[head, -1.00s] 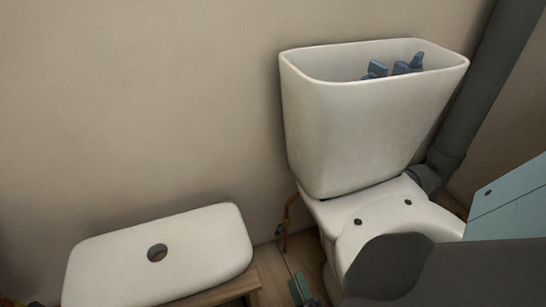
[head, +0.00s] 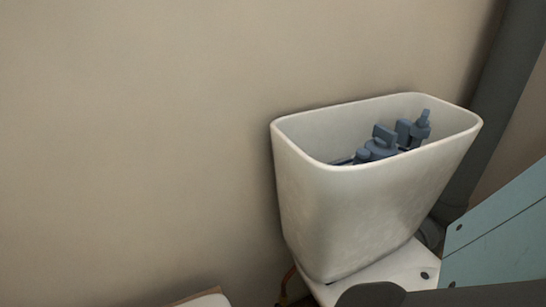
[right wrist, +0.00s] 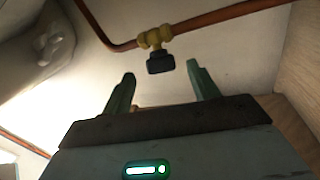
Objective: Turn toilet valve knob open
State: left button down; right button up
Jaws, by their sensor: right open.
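In the head view the white toilet tank (head: 360,210) stands open at the top with blue-grey fittings (head: 385,142) inside. The valve is not visible in the head view. My left gripper is in neither current view.
A grey pipe (head: 500,110) runs down the wall right of the tank. A light blue panel (head: 505,235) is at the right edge. The wall left of the tank is bare. A wooden surface (right wrist: 300,60) is at the right in the wrist view.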

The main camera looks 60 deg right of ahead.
jog(key=b+x, duration=0.1)
jog(key=x, duration=0.5)
jog(key=shift+w+d+r+b, duration=0.15)
jog(key=shift+w+d+b, duration=0.25)
jog(key=shift+w, duration=0.2)
jog(key=shift+c, duration=0.3)
jog(key=c, duration=0.9)
jog(key=n+g+p, duration=0.1)
jog(key=p, duration=0.2)
jog(key=n+g+y+p, duration=0.1)
jog(key=p, duration=0.2)
jog(key=shift+f+y, duration=0.25)
jog(key=shift+y, duration=0.05)
jog(key=shift+c, duration=0.2)
